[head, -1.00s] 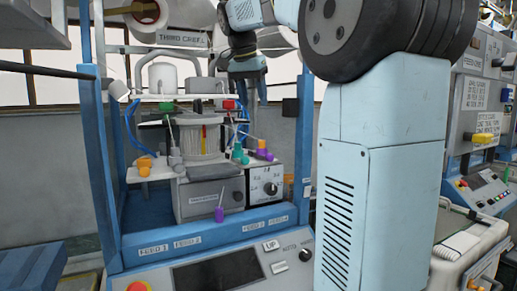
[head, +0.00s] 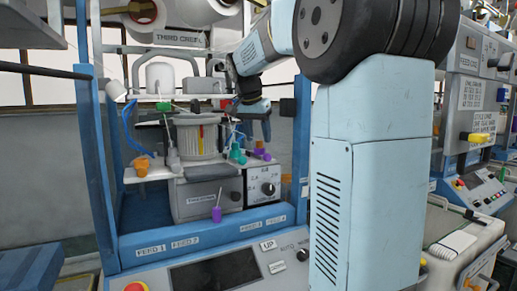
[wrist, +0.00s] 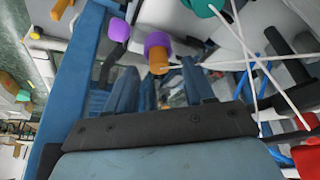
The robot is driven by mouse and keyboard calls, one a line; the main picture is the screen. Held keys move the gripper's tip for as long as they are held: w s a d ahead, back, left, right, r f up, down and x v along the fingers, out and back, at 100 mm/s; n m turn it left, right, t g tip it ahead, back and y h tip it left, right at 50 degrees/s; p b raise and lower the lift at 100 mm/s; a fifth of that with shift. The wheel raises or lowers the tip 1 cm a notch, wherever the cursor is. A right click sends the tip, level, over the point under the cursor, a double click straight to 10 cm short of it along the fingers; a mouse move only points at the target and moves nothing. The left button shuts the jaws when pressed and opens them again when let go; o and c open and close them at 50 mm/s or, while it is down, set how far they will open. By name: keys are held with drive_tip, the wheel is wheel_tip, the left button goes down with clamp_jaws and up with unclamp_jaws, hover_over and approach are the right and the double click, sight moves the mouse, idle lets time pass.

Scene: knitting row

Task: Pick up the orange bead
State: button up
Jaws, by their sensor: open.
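An orange bead (wrist: 158,64) shows in the wrist view, up against a purple bead (wrist: 158,42), just beyond and between my fingertips. My gripper (wrist: 161,82) is open, with nothing visible between its fingers. In the head view my gripper (head: 256,132) points down over the right end of the white shelf, close above purple beads (head: 259,151) and beside a teal bead (head: 237,154). The orange bead there is mostly hidden by the fingers. Other orange beads (head: 143,164) sit at the left end of the shelf.
Thin white yarns (wrist: 245,45) run close to the right of my gripper. A blue post (wrist: 75,85) stands at its left. A red piece (wrist: 307,158) lies at the lower right of the wrist view.

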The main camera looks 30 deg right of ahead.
drive_tip(key=shift+x, duration=0.8)
clamp_jaws()
